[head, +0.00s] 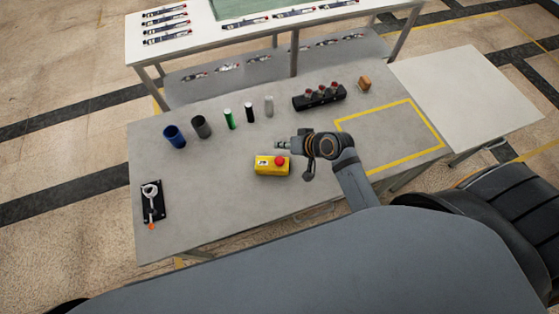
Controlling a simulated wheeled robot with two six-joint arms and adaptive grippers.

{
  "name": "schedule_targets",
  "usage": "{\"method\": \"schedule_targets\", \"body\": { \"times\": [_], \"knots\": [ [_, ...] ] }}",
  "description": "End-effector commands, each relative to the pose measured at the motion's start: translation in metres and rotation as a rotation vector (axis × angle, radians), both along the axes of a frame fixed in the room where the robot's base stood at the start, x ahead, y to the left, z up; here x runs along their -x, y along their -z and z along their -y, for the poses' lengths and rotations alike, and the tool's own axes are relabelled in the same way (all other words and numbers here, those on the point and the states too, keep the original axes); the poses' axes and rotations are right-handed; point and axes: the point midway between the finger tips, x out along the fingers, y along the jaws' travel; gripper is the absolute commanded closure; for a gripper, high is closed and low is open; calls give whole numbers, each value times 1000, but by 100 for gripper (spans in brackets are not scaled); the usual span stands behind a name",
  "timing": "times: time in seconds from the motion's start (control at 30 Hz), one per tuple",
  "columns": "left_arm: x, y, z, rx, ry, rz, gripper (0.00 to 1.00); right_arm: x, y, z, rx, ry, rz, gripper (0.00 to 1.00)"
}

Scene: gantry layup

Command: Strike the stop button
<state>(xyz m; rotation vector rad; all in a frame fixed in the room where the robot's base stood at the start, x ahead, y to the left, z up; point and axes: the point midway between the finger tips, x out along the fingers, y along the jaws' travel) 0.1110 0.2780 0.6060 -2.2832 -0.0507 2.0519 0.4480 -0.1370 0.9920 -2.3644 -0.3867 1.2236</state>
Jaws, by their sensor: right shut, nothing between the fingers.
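The stop button is a red mushroom cap (281,161) on a yellow box (267,169) that sits on the grey table, near the middle. My right gripper (282,145) comes in from the right with its fingers pointing left. It is shut and empty. In the picture its fingertips are just above the red cap, with a small gap between them. How high they are over the table is hard to tell. My left gripper is out of view.
A black stand (153,203) is at left. A yellow-outlined area (390,135) at right is mostly clear.

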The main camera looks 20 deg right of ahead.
Motion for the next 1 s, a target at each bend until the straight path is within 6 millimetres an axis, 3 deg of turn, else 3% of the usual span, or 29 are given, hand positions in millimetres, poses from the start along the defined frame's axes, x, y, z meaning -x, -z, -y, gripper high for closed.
{"method": "schedule_targets", "body": {
  "times": [0.03, 0.4, 0.6, 1.0],
  "knots": [
    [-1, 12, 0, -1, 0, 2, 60, 0, 12, 0, 0, 0, 0, 100],
    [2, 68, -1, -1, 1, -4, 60, 0, 59, 0, 1, 1, 0, 100],
    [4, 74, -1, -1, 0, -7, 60, 0, 75, 0, 0, -1, -1, 100],
    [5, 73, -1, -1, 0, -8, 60, 0, 76, 0, 0, 0, 0, 100]
  ]
}}
